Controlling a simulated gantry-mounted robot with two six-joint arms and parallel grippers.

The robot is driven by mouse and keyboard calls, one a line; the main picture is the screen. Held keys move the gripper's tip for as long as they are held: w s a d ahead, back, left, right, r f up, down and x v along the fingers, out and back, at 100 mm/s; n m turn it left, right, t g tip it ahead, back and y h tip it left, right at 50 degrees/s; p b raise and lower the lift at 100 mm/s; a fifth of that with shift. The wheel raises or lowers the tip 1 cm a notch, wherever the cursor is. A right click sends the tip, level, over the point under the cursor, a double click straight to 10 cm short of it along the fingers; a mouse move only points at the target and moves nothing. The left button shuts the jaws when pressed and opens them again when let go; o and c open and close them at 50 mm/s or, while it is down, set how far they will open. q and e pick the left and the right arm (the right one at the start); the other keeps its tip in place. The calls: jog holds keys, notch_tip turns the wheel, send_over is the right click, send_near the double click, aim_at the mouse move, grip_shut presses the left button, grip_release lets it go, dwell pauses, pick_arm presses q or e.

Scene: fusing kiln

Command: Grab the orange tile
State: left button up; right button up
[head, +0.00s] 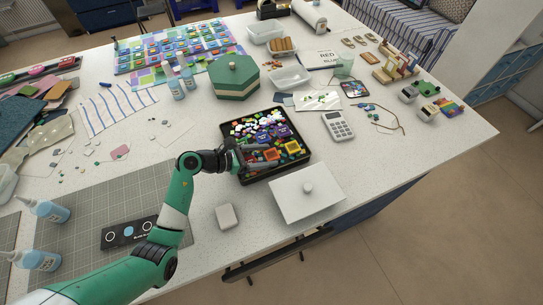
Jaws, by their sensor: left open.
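A black tray (304,159) full of small coloured tiles stands near the middle of the table. An orange tile (270,154) lies in its front part, and a second orange piece (293,147) lies to its right. Purple, white, green and yellow pieces lie around and behind them. My left gripper (258,158) reaches in over the tray's left side, open, with its fingers close to the left of the first orange tile. Whether the fingers touch it is too small to tell. My right gripper is not in view.
A white square lid with a knob (308,205) lies in front of the tray, near the table edge. A small pale block (227,215) is left of it. A green hexagonal box (235,78) stands behind the tray, and a calculator (338,126) to its right.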

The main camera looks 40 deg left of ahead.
pick_arm(q)
grip_shut()
jog(key=shift+r, duration=0.1)
